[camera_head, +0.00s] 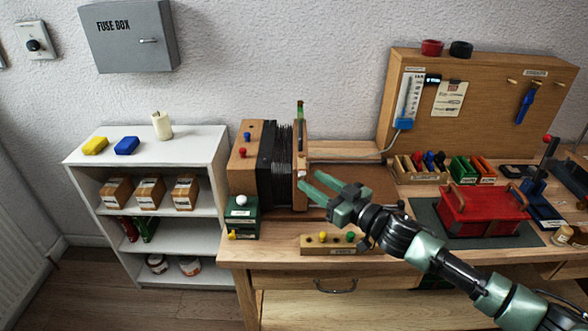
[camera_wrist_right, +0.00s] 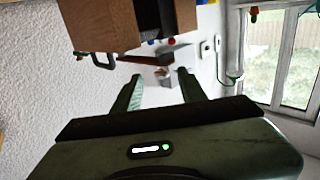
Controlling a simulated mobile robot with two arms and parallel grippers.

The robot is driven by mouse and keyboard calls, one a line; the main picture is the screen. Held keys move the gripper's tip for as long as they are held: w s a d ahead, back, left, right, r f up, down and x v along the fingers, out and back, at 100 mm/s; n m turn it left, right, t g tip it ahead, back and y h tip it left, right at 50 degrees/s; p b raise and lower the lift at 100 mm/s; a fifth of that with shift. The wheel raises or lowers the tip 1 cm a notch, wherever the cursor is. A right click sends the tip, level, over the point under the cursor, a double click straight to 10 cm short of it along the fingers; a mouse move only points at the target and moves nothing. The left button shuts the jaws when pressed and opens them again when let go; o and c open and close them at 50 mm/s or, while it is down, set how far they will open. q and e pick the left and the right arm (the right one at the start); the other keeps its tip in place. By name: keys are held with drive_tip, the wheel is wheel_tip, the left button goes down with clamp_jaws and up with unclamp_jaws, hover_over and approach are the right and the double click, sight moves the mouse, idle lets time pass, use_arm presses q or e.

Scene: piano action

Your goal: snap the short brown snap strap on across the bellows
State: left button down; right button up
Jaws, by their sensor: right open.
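The bellows (camera_head: 275,165) are black and pleated, standing upright between two wooden end boards at the left end of the bench. The left board (camera_head: 243,170) carries red and blue knobs. My right gripper (camera_head: 309,182) is open and empty, its green fingers pointing left close to the right end board (camera_head: 301,150); I cannot tell whether they touch it. In the right wrist view the open fingers (camera_wrist_right: 158,85) have clear space between them, with the wooden board (camera_wrist_right: 100,22) and dark bellows (camera_wrist_right: 157,15) above. I cannot make out the short brown strap. My left gripper is not in view.
A green box (camera_head: 240,212) stands before the bellows. A wooden block with coloured knobs (camera_head: 328,244) lies at the bench's front. A red case (camera_head: 478,212) sits on a dark mat, right of my arm. Small bins (camera_head: 420,170) stand behind. A white shelf (camera_head: 150,212) stands left.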

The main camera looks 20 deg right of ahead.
sight(302, 167)
drive_tip(key=shift+w+a+r, duration=0.2)
drive_tip(key=shift+w+r, duration=0.05)
drive_tip(key=p+x, duration=0.1)
drive_tip(key=x, duration=0.6)
drive_tip(key=shift+p, duration=0.4)
drive_tip(key=shift+f, duration=0.1)
clamp_jaws()
idle(0.7)
